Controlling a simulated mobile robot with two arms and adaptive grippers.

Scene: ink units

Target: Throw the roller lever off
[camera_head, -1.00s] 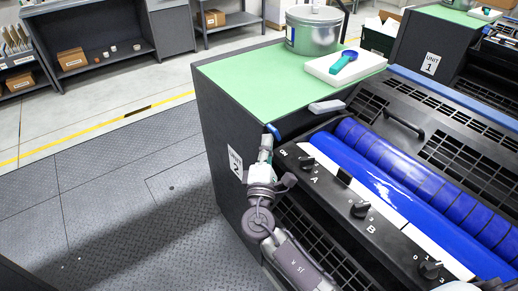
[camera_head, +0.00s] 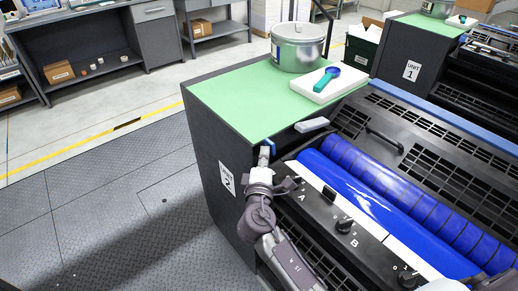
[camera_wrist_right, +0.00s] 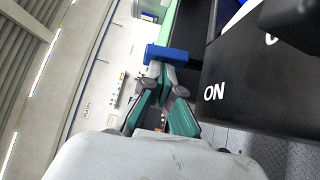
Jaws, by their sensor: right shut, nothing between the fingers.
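A blue block (camera_head: 267,147), which looks like the roller lever's grip, is at the left end of the black control panel (camera_head: 318,212), by the front corner of the green top. It also shows in the right wrist view (camera_wrist_right: 166,54), across the fingertips. My right gripper (camera_head: 264,160) has its teal fingers (camera_wrist_right: 163,80) closed together with nothing between them. The fingertips are at or very close to the blue block; I cannot tell if they touch. White "ON" lettering (camera_wrist_right: 214,92) is on the panel nearby. The lever's shaft is hidden. My left gripper is not in view.
A grey bar (camera_head: 312,125) lies near the green top (camera_head: 232,100). A metal can (camera_head: 297,46) and a white slab (camera_head: 328,84) with a teal and blue tool stand on it. Blue rollers (camera_head: 400,205) and knob B (camera_head: 345,226) are at right. Open floor is at left.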

